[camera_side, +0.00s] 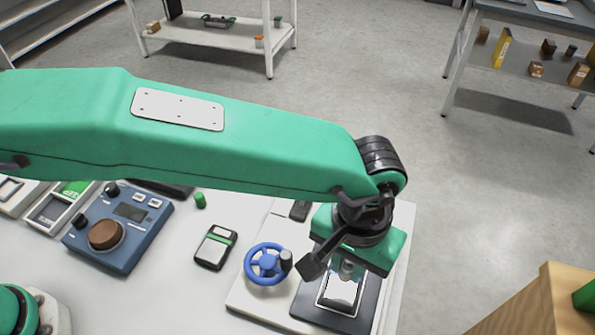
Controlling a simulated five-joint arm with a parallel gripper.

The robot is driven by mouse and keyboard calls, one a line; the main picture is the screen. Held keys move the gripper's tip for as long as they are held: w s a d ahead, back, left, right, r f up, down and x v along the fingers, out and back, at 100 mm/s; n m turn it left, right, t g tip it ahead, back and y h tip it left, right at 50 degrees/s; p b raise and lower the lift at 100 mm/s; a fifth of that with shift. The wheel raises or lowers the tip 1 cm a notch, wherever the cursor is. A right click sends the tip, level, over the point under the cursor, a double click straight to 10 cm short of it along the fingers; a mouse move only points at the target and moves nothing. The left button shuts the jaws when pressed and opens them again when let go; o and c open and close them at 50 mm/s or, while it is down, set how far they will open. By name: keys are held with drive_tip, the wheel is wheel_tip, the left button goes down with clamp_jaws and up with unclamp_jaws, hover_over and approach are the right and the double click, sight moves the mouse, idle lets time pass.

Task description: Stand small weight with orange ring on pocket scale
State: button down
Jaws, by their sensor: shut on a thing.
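My gripper (346,262) is at the right of the table, over a dark flat device with a shiny silver plate (341,294), which looks like the pocket scale. It is shut on a small grey metal piece (347,269), most likely the small weight. The gripper body hides much of this piece, and no orange ring shows. The piece is above or at the silver plate; I cannot tell whether it touches.
A blue handwheel (266,264) with a dark knob stands close left of the scale. Further left are a small dark device (215,247), a green cylinder (200,201) and a blue box with a brown knob (118,229). A wooden box (545,306) is at lower right.

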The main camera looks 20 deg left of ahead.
sight(342, 289)
drive_tip(key=shift+f, duration=2.55)
drive_tip(key=shift+f, duration=0.1)
drive_tip(key=c, duration=1.3)
unclamp_jaws()
wheel_tip(342, 289, up, 12)
drive_tip(key=shift+r, duration=0.15)
drive_tip(key=shift+w+a, duration=0.1)
